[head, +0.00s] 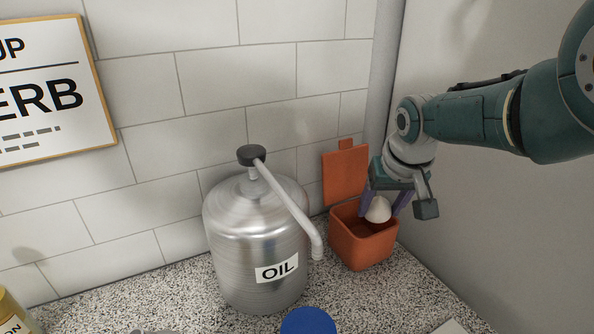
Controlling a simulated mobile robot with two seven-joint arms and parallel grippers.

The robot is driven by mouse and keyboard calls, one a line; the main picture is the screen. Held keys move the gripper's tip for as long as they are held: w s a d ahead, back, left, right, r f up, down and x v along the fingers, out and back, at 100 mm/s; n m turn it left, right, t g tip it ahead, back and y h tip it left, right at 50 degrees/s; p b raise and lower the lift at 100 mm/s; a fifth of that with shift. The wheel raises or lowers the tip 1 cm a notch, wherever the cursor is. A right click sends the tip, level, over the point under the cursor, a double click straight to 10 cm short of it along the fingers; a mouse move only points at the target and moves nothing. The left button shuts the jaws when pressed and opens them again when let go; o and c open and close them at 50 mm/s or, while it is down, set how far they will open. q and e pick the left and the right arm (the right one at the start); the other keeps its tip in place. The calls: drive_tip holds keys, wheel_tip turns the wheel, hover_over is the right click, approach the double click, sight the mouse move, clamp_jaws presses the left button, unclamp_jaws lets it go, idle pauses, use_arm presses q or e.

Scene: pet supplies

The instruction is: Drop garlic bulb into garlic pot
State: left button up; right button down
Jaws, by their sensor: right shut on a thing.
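The garlic pot (362,252) is a square orange-brown box at the right of the counter, against the wall. Its lid (345,175) stands upright at the back, so the pot is open. My right gripper (380,205) points down over the pot's mouth. It is shut on a white garlic bulb (378,210), which hangs at or just inside the opening. I cannot tell how deep the bulb is below the rim. My left gripper is not in view.
A shiny metal oil can (255,240) with a long spout (290,205) stands left of the pot, the spout's end close to it. A blue round cap (308,321) shows at the front, and a yellow bottle (14,314) at the far left. Speckled counter (400,295) is bare before the pot.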

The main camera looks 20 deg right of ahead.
drive_tip(key=shift+f+b, duration=0.4)
drive_tip(key=shift+f, duration=0.15)
drive_tip(key=shift+c, duration=0.6)
unclamp_jaws()
drive_tip(key=shift+r, duration=0.1)
drive_tip(key=shift+r, duration=0.1)
drive_tip(key=w+p+v, duration=0.1)
drive_tip(key=p+v, duration=1.1)
drive_tip(key=p, duration=0.6)
drive_tip(key=s+a+r+n, duration=0.2)
drive_tip(key=s+a+r, duration=0.2)
drive_tip(key=s, duration=0.4)
drive_tip(key=s+a+r+n+y, duration=0.1)
drive_tip(key=s+a+r, duration=0.3)
drive_tip(key=s, duration=0.5)
drive_tip(key=s+a+r+n, duration=0.3)
drive_tip(key=s+a+r, duration=0.1)
drive_tip(key=s, duration=0.5)
drive_tip(key=shift+a+r+g+y+p, duration=0.25)
drive_tip(key=shift+r+g+y+p, duration=0.15)
drive_tip(key=shift+s, duration=0.1)
